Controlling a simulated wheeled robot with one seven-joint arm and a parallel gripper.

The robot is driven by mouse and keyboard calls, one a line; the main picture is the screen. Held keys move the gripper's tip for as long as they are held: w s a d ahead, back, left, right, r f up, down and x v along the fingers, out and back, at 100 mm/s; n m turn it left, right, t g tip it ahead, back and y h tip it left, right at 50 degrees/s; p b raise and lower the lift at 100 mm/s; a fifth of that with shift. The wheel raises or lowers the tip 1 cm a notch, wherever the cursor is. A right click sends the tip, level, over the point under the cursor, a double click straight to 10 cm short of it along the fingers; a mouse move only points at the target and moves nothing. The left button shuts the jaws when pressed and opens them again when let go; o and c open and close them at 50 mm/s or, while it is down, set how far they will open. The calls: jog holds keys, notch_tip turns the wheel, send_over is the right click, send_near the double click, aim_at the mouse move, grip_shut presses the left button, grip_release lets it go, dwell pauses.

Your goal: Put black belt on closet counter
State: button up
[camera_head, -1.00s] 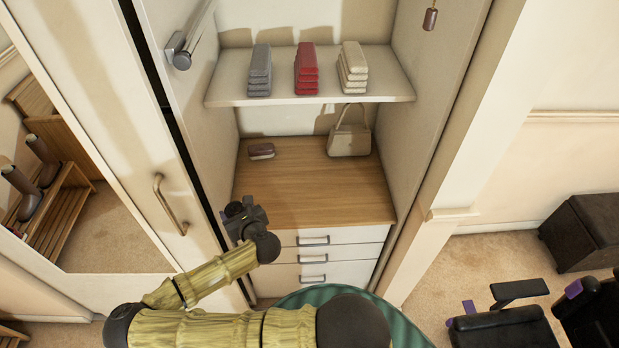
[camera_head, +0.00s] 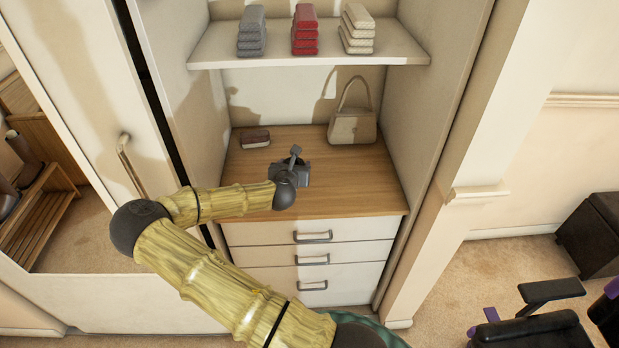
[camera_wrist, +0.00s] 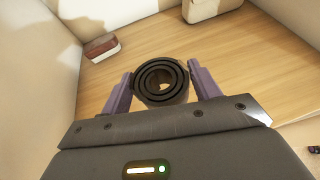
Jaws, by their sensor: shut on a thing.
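The black belt (camera_wrist: 160,82) is rolled into a coil and sits between the two purple fingers of my gripper (camera_wrist: 161,90) in the wrist view. The gripper is shut on it, with its open spiral end facing the camera. In the head view my gripper (camera_head: 297,163) is over the wooden closet counter (camera_head: 335,192), and the belt is hard to make out there. The counter also fills the background of the wrist view (camera_wrist: 225,62). I cannot tell whether the belt touches the counter.
A small brown-and-white item (camera_head: 255,139) lies at the counter's back left. A beige handbag (camera_head: 353,128) stands at the back right. A shelf (camera_head: 310,57) with folded stacks hangs above. White drawers (camera_head: 310,235) are below.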

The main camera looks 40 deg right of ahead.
jog(key=s+d+m+g+h+b, duration=0.2)
jog(key=d+b, duration=0.3)
jog(key=d, duration=0.5)
jog(key=shift+s+f+m+g+h, duration=0.3)
jog(key=shift+s+m+g, duration=0.1)
jog(key=shift+s, duration=0.35)
send_over(326, 191)
jog(key=shift+f+b, duration=0.4)
jog(key=shift+f, duration=2.75)
jog(key=shift+f, duration=1.9)
jog(key=o, duration=1)
jog(key=shift+f, duration=0.1)
